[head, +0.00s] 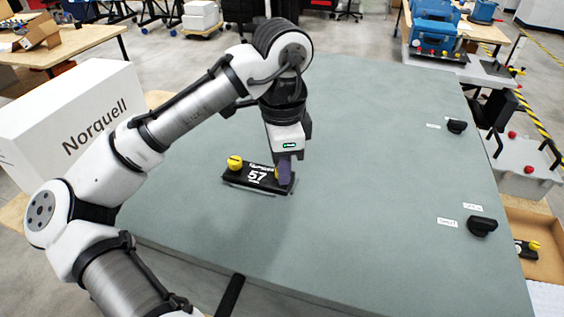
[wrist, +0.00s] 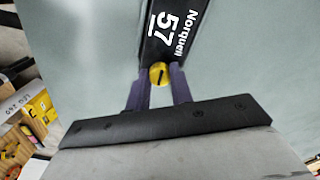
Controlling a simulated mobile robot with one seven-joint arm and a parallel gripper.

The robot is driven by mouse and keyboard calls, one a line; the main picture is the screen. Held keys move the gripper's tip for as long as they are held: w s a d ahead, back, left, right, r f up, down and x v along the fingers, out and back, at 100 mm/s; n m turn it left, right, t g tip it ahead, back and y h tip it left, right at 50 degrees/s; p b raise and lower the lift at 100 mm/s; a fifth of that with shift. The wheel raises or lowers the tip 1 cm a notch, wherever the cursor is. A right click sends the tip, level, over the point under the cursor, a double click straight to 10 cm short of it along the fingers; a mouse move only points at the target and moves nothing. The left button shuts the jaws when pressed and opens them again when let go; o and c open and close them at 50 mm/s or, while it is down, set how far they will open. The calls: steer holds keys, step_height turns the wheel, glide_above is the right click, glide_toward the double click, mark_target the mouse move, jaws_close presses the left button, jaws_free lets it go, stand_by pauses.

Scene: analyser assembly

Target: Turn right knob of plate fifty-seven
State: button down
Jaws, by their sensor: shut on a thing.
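The black plate marked 57 (head: 256,177) lies on the grey-green panel in the head view; it also shows in the wrist view (wrist: 168,35). Its left yellow knob (head: 235,163) is uncovered. Its right yellow knob (wrist: 158,75) sits between my gripper's purple fingers, with a dark slot mark on its top. My gripper (head: 285,170) points down over the plate's right end and is shut on this knob. In the head view the fingers hide most of the right knob.
Two black knobs (head: 482,226) (head: 457,127) with white labels stand on the panel's right side. A white Norquell box (head: 72,120) stands at the left. A cardboard tray (head: 540,235) lies beyond the right edge. The panel's middle is clear.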

steer(key=m, duration=0.7)
steer(key=shift+r, duration=0.1)
steer(key=m, duration=1.6)
steer(key=shift+m, duration=0.3)
steer(key=m, duration=0.3)
steer(key=shift+m, duration=2.2)
